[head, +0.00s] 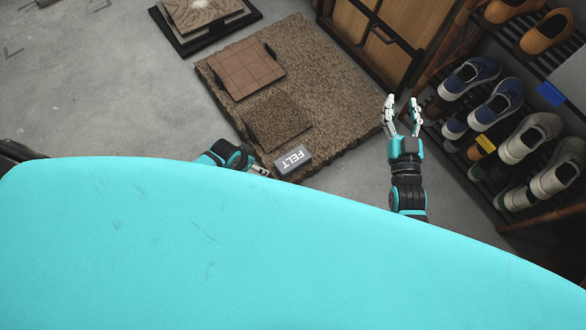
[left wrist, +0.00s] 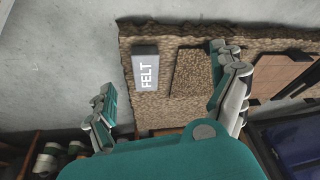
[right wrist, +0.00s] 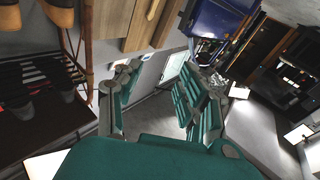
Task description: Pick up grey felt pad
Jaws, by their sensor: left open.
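The grey felt pad (head: 293,160) is a small grey block with a white FELT label, near the front edge of the brown mat. In the left wrist view the pad (left wrist: 146,72) lies ahead, between the lines of my two fingers. My left gripper (head: 260,170) is open just left of the pad, its hand partly hidden by my teal body. The left wrist view shows its fingers (left wrist: 168,95) spread and empty; contact with the pad cannot be told. My right gripper (head: 402,113) is open and empty, right of the mat. Its spread fingers (right wrist: 158,95) also show in the right wrist view.
The brown mat (head: 335,95) carries a brown gridded tile (head: 247,68) and a dark textured square (head: 277,121) beside the pad. A shoe rack (head: 470,170) stands at right, a wooden cabinet (head: 375,40) behind. Grey floor (head: 120,90) is clear at left.

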